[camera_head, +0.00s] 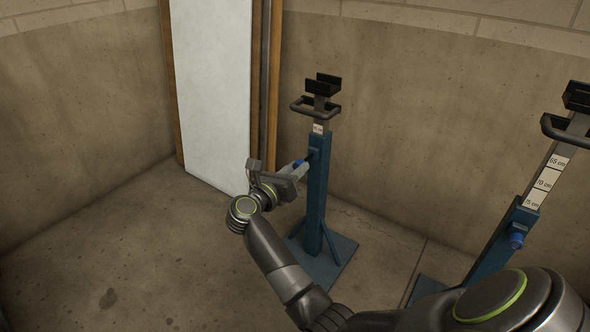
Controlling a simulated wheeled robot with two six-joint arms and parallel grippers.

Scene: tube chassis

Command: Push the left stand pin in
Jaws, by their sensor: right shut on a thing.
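The left stand (316,205) is a blue square post on a blue base plate, upright near the back wall. Its black fork-shaped top sits on a grey inner tube that shows one white label. A blue pin (299,163) is at the left side of the post, near its upper end. My right gripper (301,167) reaches the pin from the left and is shut on it. The fingers partly hide the pin, so I cannot tell how deep it sits in the post. My left gripper is not in view.
A second blue stand (487,252) is at the right, with its inner tube raised, several height labels showing and its own blue pin (517,238). A white panel (211,90) in a wooden frame stands at the back wall. The concrete floor (90,245) at left is clear.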

